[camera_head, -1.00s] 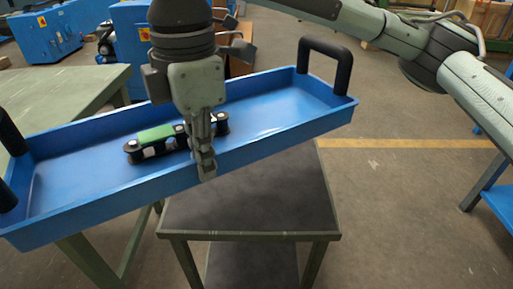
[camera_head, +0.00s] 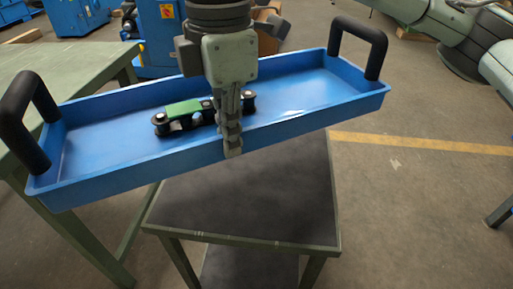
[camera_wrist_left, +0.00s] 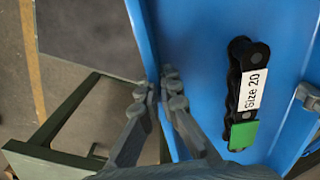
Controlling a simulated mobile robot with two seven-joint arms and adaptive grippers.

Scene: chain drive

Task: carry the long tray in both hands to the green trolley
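The long blue tray (camera_head: 110,180) with black end handles is held up at a slant in the head view. It also shows in the left wrist view (camera_wrist_left: 205,25). The green-framed trolley (camera_head: 250,205), dark-topped, stands below the tray.
A pale green bench (camera_head: 60,70) stands at the left, close to the tray's left end. Blue machines (camera_head: 160,40) stand behind. Floor with a yellow line (camera_head: 420,144) is open at the right. The visible trolley top is bare.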

